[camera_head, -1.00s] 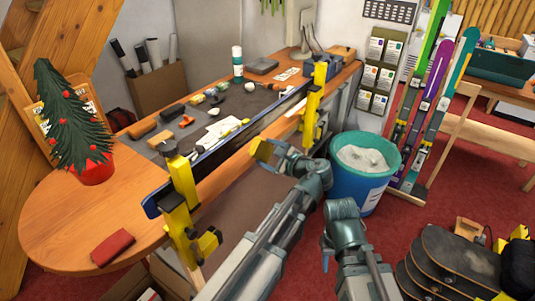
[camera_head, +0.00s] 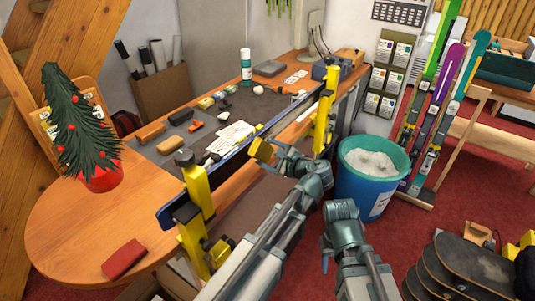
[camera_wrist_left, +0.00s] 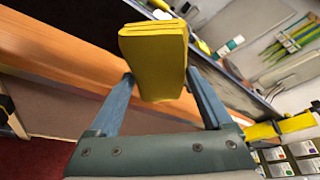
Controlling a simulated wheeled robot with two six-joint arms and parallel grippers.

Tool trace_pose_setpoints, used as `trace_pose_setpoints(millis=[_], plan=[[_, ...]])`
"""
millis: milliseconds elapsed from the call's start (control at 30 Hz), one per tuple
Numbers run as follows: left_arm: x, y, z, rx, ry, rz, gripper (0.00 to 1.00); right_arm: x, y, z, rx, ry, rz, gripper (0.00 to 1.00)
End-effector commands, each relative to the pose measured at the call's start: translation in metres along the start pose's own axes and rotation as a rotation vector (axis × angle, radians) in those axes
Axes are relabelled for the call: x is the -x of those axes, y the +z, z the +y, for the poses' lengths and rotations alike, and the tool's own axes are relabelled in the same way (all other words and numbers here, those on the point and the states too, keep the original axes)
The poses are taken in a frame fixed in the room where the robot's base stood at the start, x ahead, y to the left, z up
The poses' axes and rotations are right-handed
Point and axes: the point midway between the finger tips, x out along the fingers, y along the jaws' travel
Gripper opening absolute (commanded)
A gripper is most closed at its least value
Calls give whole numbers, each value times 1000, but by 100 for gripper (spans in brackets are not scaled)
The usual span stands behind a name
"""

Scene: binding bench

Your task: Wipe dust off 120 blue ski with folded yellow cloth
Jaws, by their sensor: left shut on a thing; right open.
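The blue ski (camera_head: 216,168) lies along the front edge of the bench, held between yellow vises. My left gripper (camera_head: 275,154) is shut on the folded yellow cloth (camera_head: 262,151), in front of the ski. In the left wrist view the cloth (camera_wrist_left: 154,60) stands between the two fingers (camera_wrist_left: 155,85). I cannot tell whether the cloth touches the ski. My right gripper (camera_head: 326,252) is open and empty, low in front of the bench. Dust on the ski is too small to make out.
A near yellow vise (camera_head: 197,190) and a far yellow vise (camera_head: 325,105) stick up at the bench edge. Tools lie on the grey mat (camera_head: 165,158). A red cloth (camera_head: 124,260) lies at the rounded bench end.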

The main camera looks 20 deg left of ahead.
Motion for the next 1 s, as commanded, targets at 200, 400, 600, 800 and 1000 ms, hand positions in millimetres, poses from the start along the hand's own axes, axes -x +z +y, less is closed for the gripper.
trace_pose_setpoints(millis=[200, 400, 600, 800, 1000], plan=[[0, 0, 0, 0, 0, 0, 39, 0, 0, 0, 0, 0, 0, 47], [-1, 0, 0, 0, 0, 0, 39, 0, 0, 0, 0, 0, 0, 47], [-4, 2, 0, 0, 0, 0, 39, 0, 0, 0, 0, 0, 0, 47], [-8, 3, 0, 0, 0, 0, 39, 0, 0, 0, 0, 0, 0, 47], [-11, 4, 0, 0, 0, 0, 39, 0, 0, 0, 0, 0, 0, 47]])
